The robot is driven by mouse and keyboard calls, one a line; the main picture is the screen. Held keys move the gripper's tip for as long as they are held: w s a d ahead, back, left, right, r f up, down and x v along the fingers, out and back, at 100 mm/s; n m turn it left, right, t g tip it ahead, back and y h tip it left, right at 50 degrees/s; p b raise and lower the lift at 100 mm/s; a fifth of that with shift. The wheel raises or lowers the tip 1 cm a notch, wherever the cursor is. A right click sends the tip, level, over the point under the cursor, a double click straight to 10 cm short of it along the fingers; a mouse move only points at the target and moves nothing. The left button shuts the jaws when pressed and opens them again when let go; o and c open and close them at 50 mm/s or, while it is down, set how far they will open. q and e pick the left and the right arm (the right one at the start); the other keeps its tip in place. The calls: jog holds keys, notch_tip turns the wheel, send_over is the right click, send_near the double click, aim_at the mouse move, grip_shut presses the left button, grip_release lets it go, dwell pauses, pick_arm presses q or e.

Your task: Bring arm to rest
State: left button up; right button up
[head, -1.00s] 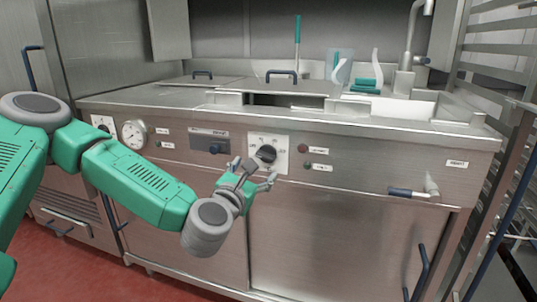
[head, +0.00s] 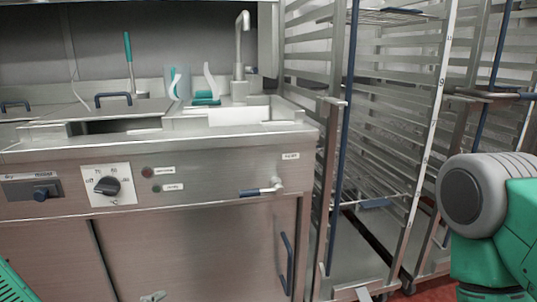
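My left arm (head: 12,286) shows only as a green sliver at the bottom left of the head view. A small grey tip (head: 152,297) at the bottom edge, in front of the lower cabinet, looks like part of my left gripper; the rest is cut off. My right arm (head: 478,205) stands at the right edge, with a grey joint and green links. A pale piece (head: 362,294) at the bottom edge may be a tip of my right gripper, but I cannot be sure. The black dial (head: 107,186) on the kettle's panel is clear of both arms.
The steel kettle counter (head: 220,142) fills the left half, with a tap (head: 242,50) and a blue-handled valve (head: 262,191). Tall tray racks (head: 385,110) stand to the right, near my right arm.

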pick_arm(q)
jog(key=s+f+m+g, duration=0.6)
jog(key=s+f+m, duration=0.55)
jog(key=s, duration=0.25)
jog(key=s+a+f+m+g+y, duration=0.35)
jog(key=s+a+m, duration=0.25)
jog(key=s+m, duration=0.3)
notch_tip(320, 180, up, 17)
jog(key=s+g+p, duration=0.1)
jog(key=p, duration=1.7)
jog(key=shift+s+n+h, duration=0.15)
jog(key=shift+n+h, duration=0.2)
jog(key=shift+n, duration=0.1)
pick_arm(e)
notch_tip(320, 180, up, 18)
pick_arm(q)
jog(key=shift+a, duration=0.1)
pick_arm(e)
jog(key=shift+c, duration=0.2)
